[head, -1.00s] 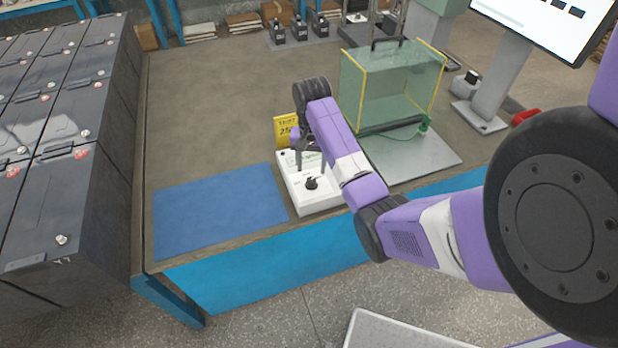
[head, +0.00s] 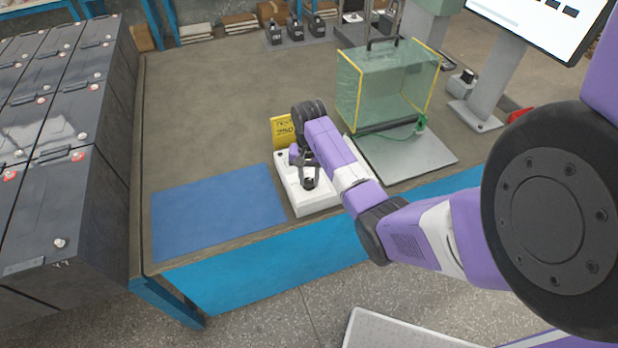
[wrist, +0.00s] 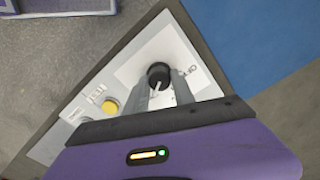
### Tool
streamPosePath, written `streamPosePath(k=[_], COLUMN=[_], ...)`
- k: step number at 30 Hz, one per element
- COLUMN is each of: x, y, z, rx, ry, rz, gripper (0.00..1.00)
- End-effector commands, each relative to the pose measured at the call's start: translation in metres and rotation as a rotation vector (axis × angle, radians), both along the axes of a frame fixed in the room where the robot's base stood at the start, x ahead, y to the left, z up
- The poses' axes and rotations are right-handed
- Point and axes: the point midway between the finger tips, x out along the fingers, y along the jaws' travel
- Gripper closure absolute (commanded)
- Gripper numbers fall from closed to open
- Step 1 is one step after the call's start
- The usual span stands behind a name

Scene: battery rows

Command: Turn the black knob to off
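The black knob (wrist: 158,75) with a pale pointer line sits on the white box (head: 318,206) at the table's front edge. In the wrist view it lies between the tips of my gripper (wrist: 162,78). The fingers are apart, one on each side of the knob; I cannot tell whether they touch it. In the head view my gripper (head: 309,178) is over the box and hides the knob. Small print shows beside the knob, too small to read surely.
A yellow button (wrist: 110,106) is on the same box. A yellow sign (head: 284,131) stands behind it. A blue mat (head: 218,209) lies to its left, and a green clear-walled case (head: 388,88) stands behind right. Large black batteries (head: 62,200) fill the far left.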

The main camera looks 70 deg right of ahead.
Motion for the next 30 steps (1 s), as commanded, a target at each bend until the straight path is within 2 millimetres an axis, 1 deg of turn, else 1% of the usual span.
streamPosePath(k=[8, 14, 20, 30], x=[-0.0003, 0.0000, 0.0006, 0.0014], y=[0.0000, 0.0004, 0.0007, 0.0012], z=[0.0006, 0.0017, 0.0028, 0.0022], rx=[0.001, 0.001, 0.002, 0.001], ry=[0.001, 0.002, 0.001, 0.002], rz=[0.010, 0.077, 0.217, 0.536], gripper=[1.00, 1.00, 1.00, 1.00])
